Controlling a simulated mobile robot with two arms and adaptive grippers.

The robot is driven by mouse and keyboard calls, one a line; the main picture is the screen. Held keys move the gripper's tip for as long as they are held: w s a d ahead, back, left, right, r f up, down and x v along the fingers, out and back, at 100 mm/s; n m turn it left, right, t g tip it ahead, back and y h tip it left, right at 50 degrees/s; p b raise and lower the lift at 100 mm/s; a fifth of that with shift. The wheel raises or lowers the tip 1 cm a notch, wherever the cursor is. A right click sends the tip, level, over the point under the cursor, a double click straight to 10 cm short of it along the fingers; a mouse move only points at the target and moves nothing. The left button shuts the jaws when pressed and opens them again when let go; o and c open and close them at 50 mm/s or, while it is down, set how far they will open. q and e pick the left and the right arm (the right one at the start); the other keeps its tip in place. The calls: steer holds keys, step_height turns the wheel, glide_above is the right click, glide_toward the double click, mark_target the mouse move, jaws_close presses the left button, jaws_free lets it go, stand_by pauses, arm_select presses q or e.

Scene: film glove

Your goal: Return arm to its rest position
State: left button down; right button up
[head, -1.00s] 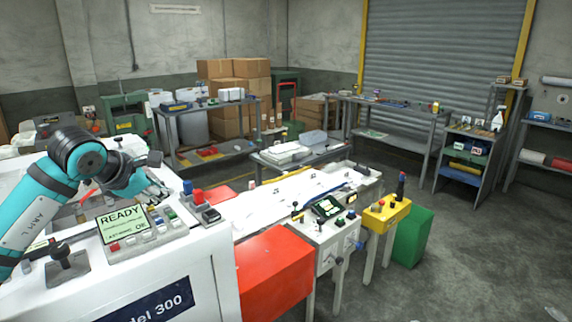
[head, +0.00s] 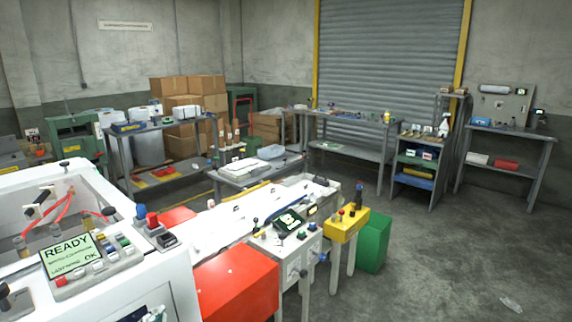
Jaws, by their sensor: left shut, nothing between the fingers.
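Only a small part of my left gripper (head: 155,314) shows, at the bottom edge of the head view. It is low in front of the white machine (head: 178,262) and clear of the control panel. Its fingers are shut and hold nothing. The rest of the left arm is out of the picture. My right gripper is not in view. The machine's panel has a green screen (head: 67,254) that reads READY, with several coloured buttons beside it.
A red box (head: 237,284) and a long white bed (head: 225,226) extend from the machine. A yellow control box (head: 346,224) and a green bin (head: 374,243) stand to the right. Open floor (head: 440,270) lies at right, with a small clear scrap (head: 511,304) on it.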

arm_select(q)
steer(key=s+f+n+g, duration=0.4)
steer(key=s+f+g, duration=0.3)
steer(key=s+f, duration=0.55)
steer(key=s+d+f+n+g+h, duration=0.1)
steer(key=s+d+f+g, duration=0.1)
steer(key=s+f+g, duration=0.3)
steer(key=s+d+f+n+g+h, duration=0.1)
steer(key=s+d+f+h, duration=0.15)
steer(key=s, duration=0.45)
step_height(320, 180, down, 29)
steer(key=s+g+b, duration=0.1)
steer(key=s+b, duration=0.1)
steer(key=s+a+f+g+y+b, duration=0.1)
steer(key=s+a+f, duration=0.2)
steer(key=s+f, duration=1.3)
steer(key=shift+f+g, duration=0.25)
steer(key=shift+g, duration=0.05)
